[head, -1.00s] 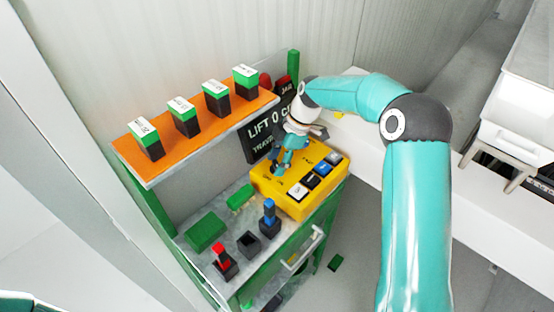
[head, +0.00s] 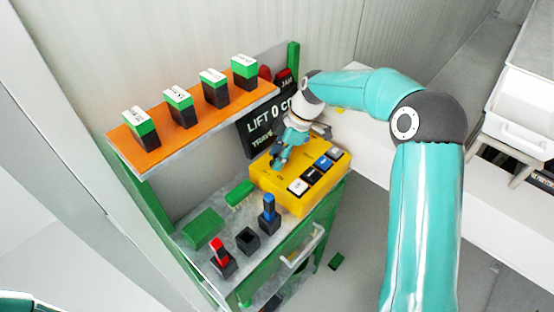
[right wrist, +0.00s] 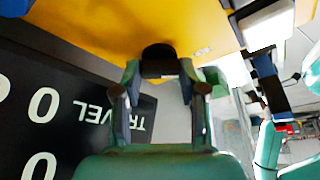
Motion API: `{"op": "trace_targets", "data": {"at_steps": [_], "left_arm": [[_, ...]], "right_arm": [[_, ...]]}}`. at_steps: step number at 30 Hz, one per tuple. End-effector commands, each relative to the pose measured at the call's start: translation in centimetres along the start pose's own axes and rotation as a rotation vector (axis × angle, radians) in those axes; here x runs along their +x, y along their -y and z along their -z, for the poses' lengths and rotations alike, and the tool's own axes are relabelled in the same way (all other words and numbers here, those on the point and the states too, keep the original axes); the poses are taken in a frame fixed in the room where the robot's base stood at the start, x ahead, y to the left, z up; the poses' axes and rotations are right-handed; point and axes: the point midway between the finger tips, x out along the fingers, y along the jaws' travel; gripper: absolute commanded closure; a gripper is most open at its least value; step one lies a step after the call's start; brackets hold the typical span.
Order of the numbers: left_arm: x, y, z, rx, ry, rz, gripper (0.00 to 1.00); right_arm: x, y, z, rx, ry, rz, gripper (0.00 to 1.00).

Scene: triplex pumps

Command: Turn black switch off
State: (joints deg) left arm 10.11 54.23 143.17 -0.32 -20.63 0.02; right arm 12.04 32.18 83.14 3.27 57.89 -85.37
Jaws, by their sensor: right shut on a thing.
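The yellow control box (head: 292,205) stands at the right end of the bench. My right gripper (head: 277,164) reaches down to its back left part. In the right wrist view, a black switch (right wrist: 158,60) stands on the yellow box (right wrist: 110,25) between the fingertips of my right gripper (right wrist: 160,80), which is shut on it. In the head view the fingers hide this switch. A row of white, black and blue keys (head: 311,175) lies on the front of the box, apart from the gripper. My left gripper is out of view.
A dark display panel (head: 258,128) with white lettering stands close behind the gripper. An orange shelf (head: 160,160) carries several green-and-black blocks.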

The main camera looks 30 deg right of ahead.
Motion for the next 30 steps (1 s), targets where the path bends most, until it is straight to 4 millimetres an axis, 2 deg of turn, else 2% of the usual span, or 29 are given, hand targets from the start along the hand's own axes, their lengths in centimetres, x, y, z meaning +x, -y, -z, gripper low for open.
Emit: {"op": "trace_targets", "data": {"at_steps": [1, 12, 21, 30], "left_arm": [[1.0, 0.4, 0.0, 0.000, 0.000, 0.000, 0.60], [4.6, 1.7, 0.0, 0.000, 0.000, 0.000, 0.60], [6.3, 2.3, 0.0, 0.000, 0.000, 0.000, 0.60], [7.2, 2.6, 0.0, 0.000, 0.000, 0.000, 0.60]], "right_arm": [[0.3, -0.1, -0.1, 0.029, -0.001, -0.021, 0.93], [0.2, 0.1, -0.1, 0.334, -0.003, -0.149, 0.93], [0.1, 0.2, 0.2, 0.584, -0.004, -0.253, 0.93], [0.0, 0.2, 0.3, 0.762, -0.005, -0.325, 0.93]]}}
